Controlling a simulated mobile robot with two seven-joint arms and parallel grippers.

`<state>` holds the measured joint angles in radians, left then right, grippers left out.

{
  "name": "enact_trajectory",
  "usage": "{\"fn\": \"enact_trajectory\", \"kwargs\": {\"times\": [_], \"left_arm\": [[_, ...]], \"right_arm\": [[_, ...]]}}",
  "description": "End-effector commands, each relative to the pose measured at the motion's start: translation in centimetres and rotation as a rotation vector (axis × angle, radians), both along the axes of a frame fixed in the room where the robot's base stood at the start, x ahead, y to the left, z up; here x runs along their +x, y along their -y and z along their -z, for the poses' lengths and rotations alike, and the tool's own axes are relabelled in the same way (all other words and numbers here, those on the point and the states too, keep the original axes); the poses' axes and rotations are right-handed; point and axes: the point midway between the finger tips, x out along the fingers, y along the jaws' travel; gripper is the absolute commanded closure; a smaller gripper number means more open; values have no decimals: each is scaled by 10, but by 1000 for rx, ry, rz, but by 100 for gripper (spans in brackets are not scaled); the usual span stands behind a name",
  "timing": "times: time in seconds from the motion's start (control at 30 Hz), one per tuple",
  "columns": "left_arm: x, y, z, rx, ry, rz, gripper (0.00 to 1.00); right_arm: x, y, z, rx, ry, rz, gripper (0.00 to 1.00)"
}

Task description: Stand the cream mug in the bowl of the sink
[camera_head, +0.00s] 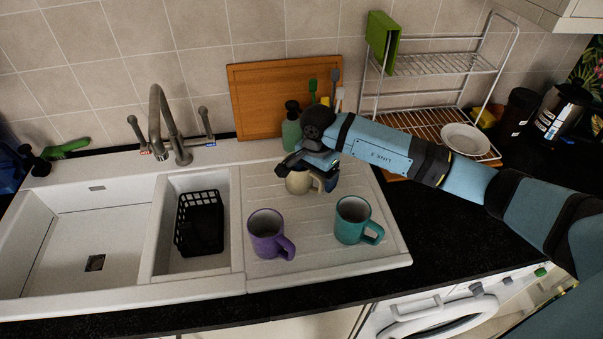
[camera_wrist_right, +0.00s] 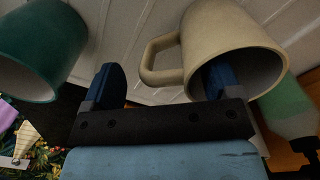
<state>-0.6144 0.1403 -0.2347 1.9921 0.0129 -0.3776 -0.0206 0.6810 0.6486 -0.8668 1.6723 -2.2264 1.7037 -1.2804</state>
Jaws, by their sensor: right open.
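The cream mug (camera_head: 298,184) stands upright on the sink's drainboard, partly hidden by my right gripper (camera_head: 308,175). In the right wrist view the cream mug (camera_wrist_right: 230,38) has its handle between the open fingers of my gripper (camera_wrist_right: 160,82). One finger overlaps the mug's mouth; the other is apart, beyond the handle. I cannot tell whether either finger touches the mug. The sink's large bowl (camera_head: 95,225) is at the left and empty, with a dark drain. My left gripper is not in view.
A purple mug (camera_head: 266,233) and a teal mug (camera_head: 354,219) stand in front of the cream one. A black basket (camera_head: 199,223) fills part of the small basin. A tap (camera_head: 162,125), green bottle (camera_head: 291,130) and dish rack (camera_head: 440,125) are behind.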

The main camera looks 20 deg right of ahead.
Motion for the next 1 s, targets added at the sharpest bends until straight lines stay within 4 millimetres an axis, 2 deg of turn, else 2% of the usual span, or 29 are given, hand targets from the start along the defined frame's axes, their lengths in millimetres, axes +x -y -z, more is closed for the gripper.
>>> {"fn": "enact_trajectory", "kwargs": {"times": [0.13, 0.37, 0.63, 0.67, 1.0], "left_arm": [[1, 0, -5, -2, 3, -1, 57], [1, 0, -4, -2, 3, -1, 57], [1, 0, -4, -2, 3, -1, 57], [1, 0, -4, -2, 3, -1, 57], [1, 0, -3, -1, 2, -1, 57]], "right_arm": [[0, 0, 12, 1, 0, 0, 17], [1, 1, 14, 0, 2, 0, 17], [1, 1, 14, 0, 2, 0, 79], [1, 0, 13, 0, 3, 0, 81], [1, 0, 9, 2, 4, 0, 82]]}}
